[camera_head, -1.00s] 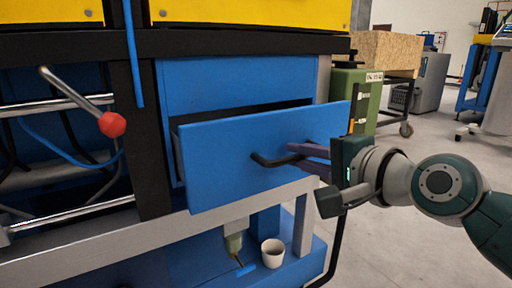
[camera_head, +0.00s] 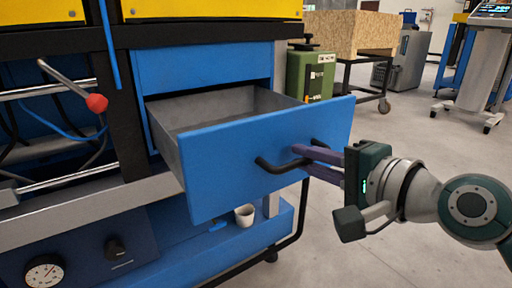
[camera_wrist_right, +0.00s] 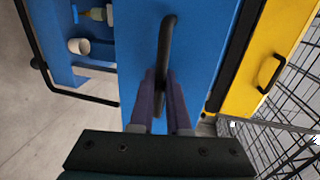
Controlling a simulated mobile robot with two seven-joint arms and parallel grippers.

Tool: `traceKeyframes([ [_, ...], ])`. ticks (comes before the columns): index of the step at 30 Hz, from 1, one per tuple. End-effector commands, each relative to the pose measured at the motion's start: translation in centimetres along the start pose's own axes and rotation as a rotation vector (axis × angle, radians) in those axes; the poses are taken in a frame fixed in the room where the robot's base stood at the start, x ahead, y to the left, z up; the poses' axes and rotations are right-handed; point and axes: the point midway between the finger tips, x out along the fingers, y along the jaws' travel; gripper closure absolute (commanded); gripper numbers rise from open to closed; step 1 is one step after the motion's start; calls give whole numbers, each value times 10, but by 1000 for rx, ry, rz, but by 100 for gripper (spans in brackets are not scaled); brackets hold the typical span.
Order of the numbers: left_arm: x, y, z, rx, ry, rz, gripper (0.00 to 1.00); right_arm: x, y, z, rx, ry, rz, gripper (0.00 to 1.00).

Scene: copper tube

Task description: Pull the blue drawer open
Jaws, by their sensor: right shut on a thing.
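The blue drawer (camera_head: 230,165) stands well out of the cabinet in the head view, its grey inside (camera_head: 225,108) showing and looking empty. Its black bar handle (camera_head: 275,167) is on the front panel. My right gripper (camera_head: 300,156) is shut on the handle from the right. In the right wrist view the handle (camera_wrist_right: 167,45) runs between the two purple fingers (camera_wrist_right: 160,95) against the blue front. My left gripper is not in view.
A white cup (camera_head: 244,215) stands on the blue lower shelf beneath the drawer. A lever with a red knob (camera_head: 96,103) sticks out at left. A green box (camera_head: 310,73) and a wheeled cart are behind at right.

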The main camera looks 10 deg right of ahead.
Motion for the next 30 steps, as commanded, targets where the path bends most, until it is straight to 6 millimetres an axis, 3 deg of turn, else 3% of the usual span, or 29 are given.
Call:
traceKeyframes([
  [8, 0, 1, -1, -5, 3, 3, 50, 0, 0, 0, 0, 0, 0, 100],
  [9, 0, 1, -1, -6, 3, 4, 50, 0, 0, 0, 0, 0, 0, 82],
  [16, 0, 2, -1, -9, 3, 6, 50, 0, 0, 0, 0, 0, 0, 56],
  [25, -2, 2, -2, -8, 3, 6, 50, -2, 0, 0, 0, 0, 1, 55],
  [30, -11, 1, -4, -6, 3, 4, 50, -24, -2, 0, -1, -1, 4, 55],
])
